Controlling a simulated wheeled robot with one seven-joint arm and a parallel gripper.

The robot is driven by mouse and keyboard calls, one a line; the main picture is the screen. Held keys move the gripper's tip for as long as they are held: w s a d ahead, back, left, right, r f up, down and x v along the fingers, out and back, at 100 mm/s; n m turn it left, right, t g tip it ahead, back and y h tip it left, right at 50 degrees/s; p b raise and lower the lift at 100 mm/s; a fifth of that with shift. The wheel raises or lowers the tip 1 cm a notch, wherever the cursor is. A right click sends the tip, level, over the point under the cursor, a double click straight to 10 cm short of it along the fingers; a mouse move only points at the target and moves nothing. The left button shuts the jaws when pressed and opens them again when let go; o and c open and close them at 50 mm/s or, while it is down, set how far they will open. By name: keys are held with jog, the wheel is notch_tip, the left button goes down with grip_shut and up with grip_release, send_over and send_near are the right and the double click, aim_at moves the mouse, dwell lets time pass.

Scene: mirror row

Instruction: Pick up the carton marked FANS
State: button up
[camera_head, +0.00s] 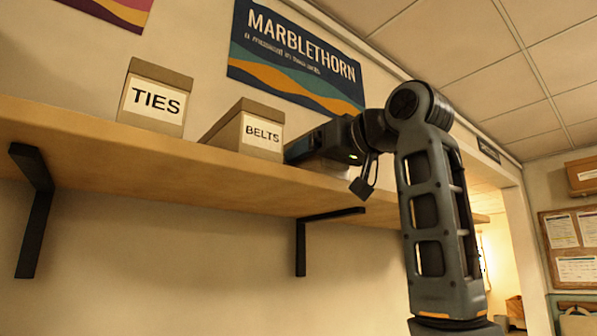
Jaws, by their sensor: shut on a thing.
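No carton with a readable FANS mark shows in the head view. My gripper (318,146) is at the wooden shelf (110,150), just right of the BELTS carton (246,131). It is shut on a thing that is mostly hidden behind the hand. A pale tan patch (326,165) shows under the hand and looks like part of a carton; no label on it can be read. The fingertips are not clearly visible. I cannot tell whether the held thing touches the shelf.
The TIES carton (155,98) stands on the shelf farther left. The BELTS carton is close beside my gripper. Black brackets (300,245) hold the shelf from below. A MARBLETHORN poster (295,58) hangs on the wall above. A notice board (575,245) is at the far right.

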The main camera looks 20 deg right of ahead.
jog(key=c, duration=0.4)
jog(key=shift+c, duration=0.3)
jog(key=shift+r, duration=0.15)
